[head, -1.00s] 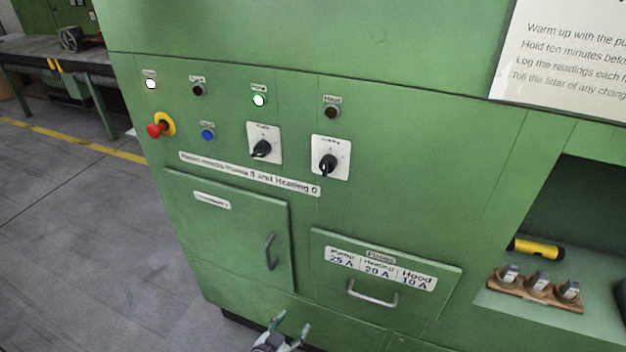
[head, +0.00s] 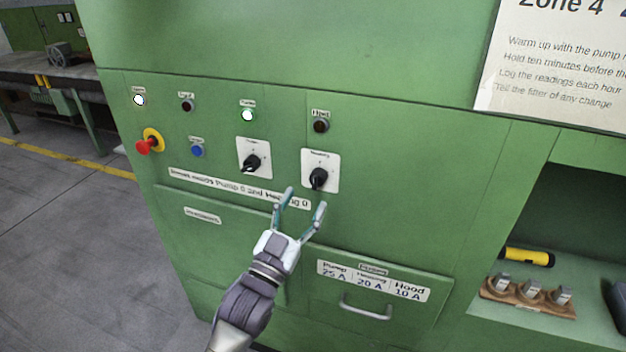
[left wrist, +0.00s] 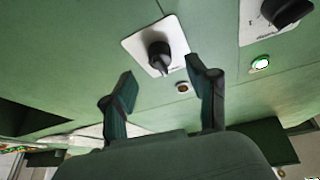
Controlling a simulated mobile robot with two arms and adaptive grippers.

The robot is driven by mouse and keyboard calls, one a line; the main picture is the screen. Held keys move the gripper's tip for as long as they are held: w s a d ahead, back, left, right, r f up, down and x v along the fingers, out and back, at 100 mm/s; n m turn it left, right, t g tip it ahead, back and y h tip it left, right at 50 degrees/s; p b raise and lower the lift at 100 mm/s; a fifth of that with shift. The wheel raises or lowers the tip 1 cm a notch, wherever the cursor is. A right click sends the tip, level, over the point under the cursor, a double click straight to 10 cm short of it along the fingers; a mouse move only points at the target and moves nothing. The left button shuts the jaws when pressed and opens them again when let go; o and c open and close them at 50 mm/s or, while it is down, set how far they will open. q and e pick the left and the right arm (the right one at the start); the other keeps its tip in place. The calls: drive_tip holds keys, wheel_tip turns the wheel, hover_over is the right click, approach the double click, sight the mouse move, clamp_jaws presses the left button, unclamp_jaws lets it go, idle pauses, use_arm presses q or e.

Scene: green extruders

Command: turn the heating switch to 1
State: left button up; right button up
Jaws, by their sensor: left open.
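The heating switch is a black knob (head: 319,178) on a white plate (head: 320,158) on the green panel. In the left wrist view its knob (left wrist: 159,52) shows beyond and between the fingers. My left gripper (head: 306,198) is open and empty, its fingertips just below the heating switch in the head view. In the left wrist view the fingers (left wrist: 160,80) are spread and look apart from the knob. The pump switch (head: 251,162) is to the left on its own plate. The right gripper is not in view.
Lamps sit above the switches; the pump lamp (head: 247,115) is lit and the lamp above heating (head: 320,126) is dark. A red emergency button (head: 144,146) is at left. A fuse drawer (head: 366,311) is below. A yellow flashlight (head: 527,257) lies on the right shelf.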

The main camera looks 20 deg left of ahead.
sight(313, 187)
use_arm(q)
drive_tip(key=p+x, duration=0.1)
drive_tip(key=x, duration=0.3)
drive_tip(key=shift+w+r, duration=0.15)
drive_tip(key=shift+w, duration=0.25)
clamp_jaws()
